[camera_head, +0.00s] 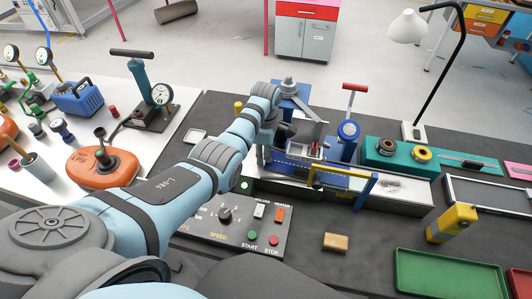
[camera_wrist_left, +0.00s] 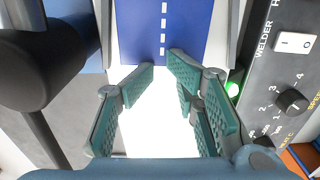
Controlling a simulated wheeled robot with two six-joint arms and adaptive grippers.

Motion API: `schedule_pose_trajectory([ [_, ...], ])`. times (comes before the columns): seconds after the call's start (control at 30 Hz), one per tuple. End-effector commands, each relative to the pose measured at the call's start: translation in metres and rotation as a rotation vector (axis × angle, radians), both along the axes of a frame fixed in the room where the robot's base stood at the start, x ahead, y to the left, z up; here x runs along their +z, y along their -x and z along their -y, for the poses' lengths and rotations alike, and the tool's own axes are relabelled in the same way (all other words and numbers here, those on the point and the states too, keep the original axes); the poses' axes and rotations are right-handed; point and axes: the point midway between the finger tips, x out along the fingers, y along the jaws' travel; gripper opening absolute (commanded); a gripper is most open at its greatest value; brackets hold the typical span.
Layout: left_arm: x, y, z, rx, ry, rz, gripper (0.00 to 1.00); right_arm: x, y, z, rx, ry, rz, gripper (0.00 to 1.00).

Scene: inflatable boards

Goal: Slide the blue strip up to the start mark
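The blue strip (camera_wrist_left: 163,28) has a white dashed line along its middle. In the left wrist view it lies at the top, just beyond my left fingertips, over a bright white surface. In the head view the strip (camera_head: 296,176) shows small, beside the blue welding machine (camera_head: 290,102). My left gripper (camera_wrist_left: 164,67) is open, its green padded fingers apart with nothing between them. In the head view my left gripper (camera_head: 264,142) is at the machine, with its fingers largely hidden. I cannot make out the start mark. My right gripper is not in view.
A control panel (camera_head: 205,232) with a lit green lamp stands close beside the fingers. A dark cylinder (camera_wrist_left: 40,65) is close on their other side. A yellow-blue bar (camera_head: 345,178) crosses the white bed. A sponge (camera_head: 336,242) and green tray (camera_head: 448,273) lie in front.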

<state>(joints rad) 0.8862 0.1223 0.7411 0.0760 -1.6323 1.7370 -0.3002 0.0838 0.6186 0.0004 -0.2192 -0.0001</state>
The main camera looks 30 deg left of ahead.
Motion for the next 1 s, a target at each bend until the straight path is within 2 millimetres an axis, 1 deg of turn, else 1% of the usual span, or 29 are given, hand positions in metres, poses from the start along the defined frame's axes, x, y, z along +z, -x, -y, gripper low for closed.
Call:
schedule_pose_trajectory([
  [0.07,0.005,-0.001,0.0,0.0,-0.001,0.002,0.28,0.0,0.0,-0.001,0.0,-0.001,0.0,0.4],
  [0.13,0.014,-0.001,0.0,0.0,0.0,0.004,0.28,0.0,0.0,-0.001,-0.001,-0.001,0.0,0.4],
  [0.4,0.061,0.0,0.0,0.0,-0.001,0.002,0.28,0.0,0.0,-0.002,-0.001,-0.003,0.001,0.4],
  [0.5,0.071,0.0,0.001,0.0,-0.001,0.002,0.28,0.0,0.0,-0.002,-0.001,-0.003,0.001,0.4],
  [0.6,0.075,0.001,0.001,0.0,0.0,0.001,0.28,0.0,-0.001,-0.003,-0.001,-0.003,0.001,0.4],
  [1.0,0.075,0.001,0.001,0.0,0.0,0.0,0.28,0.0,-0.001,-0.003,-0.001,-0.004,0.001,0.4],
])
